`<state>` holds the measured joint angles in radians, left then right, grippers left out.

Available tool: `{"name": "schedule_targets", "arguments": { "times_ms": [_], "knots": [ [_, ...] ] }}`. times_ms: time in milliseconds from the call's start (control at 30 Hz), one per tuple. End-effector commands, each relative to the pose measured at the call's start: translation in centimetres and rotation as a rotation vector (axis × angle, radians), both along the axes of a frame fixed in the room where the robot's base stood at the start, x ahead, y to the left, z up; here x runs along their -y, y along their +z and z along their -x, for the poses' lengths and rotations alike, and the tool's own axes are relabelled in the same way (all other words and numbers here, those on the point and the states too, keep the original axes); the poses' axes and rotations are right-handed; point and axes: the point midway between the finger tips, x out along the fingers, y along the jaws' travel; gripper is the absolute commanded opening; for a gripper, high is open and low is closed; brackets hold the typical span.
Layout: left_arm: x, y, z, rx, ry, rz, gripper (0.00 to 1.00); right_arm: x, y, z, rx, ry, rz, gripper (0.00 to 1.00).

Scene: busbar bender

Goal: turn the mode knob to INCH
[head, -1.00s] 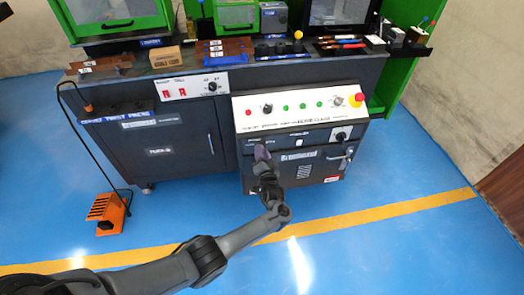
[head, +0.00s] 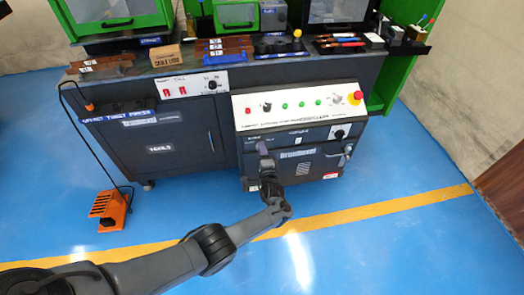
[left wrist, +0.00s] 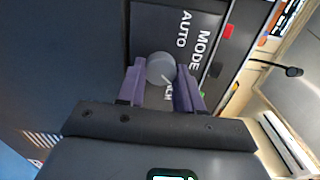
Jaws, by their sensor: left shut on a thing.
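The mode knob (left wrist: 160,68) is a round grey knob on a dark panel in the left wrist view. Its labels MODE and AUTO show beside it. A third label, partly hidden by a finger, ends in what looks like "CH". A pale line on the knob's lower right side seems to point toward that label. My left gripper (left wrist: 160,82) has its two purple fingers shut on the knob, one on each side. In the head view my left gripper (head: 263,150) is at the left part of the lower cabinet's front panel, and it hides the knob there. My right gripper is not in view.
Above is a white sloped control panel (head: 300,107) with coloured buttons and a red stop button (head: 355,98). Another dark knob (head: 340,132) is to the right. An orange foot pedal (head: 108,210) with a cable stands on the blue floor at left.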

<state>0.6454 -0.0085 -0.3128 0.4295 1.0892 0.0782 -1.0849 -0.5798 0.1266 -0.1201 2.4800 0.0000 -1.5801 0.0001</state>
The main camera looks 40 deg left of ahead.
Motion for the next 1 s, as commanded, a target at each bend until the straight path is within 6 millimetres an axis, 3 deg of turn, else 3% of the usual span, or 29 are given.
{"name": "schedule_targets", "arguments": {
  "times_ms": [700, 733, 867, 1000],
  "knots": [
    [0.01, 0.08, -0.02, -0.055, 0.001, -0.050, 0.05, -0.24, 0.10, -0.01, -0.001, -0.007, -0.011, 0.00],
    [0.01, 0.08, -0.02, -0.054, 0.000, -0.049, 0.40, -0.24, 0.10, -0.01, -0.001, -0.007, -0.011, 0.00],
    [0.01, 0.06, -0.02, -0.054, 0.000, -0.049, 0.60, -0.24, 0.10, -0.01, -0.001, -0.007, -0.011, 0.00],
    [0.00, 0.03, -0.02, -0.055, 0.000, -0.049, 0.61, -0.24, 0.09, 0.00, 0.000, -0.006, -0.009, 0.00]
  ]
}}
